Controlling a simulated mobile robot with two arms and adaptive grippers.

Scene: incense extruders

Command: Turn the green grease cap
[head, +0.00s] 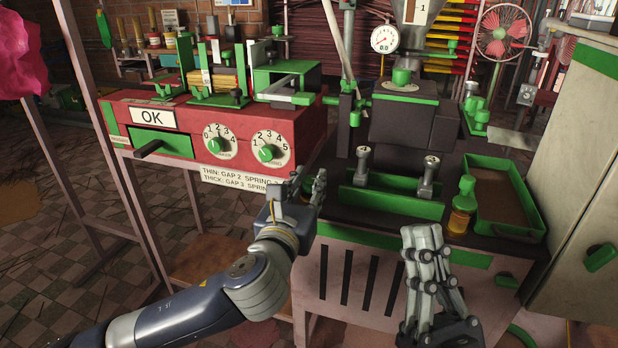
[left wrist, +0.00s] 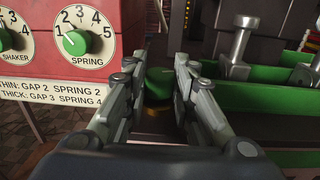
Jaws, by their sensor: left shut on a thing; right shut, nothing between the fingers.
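The green cap (left wrist: 159,82) shows in the left wrist view, between the fingers of my left gripper (left wrist: 156,95). The fingers are shut on its sides, and its lower part is dim. In the head view my left gripper (head: 308,188) is at the left front corner of the dark machine, right of the red cabinet, and the cap is hidden there behind the fingers and wrist. My right gripper (head: 424,243) is shut and empty, in front of the machine's front edge.
The red cabinet (head: 118,108) with its SPRING dial (head: 270,148) stands close left of my left gripper. A green tray with metal posts (head: 390,199), an amber jar with a green lid (head: 462,208) and a green-rimmed tray (head: 541,219) sit on the machine top.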

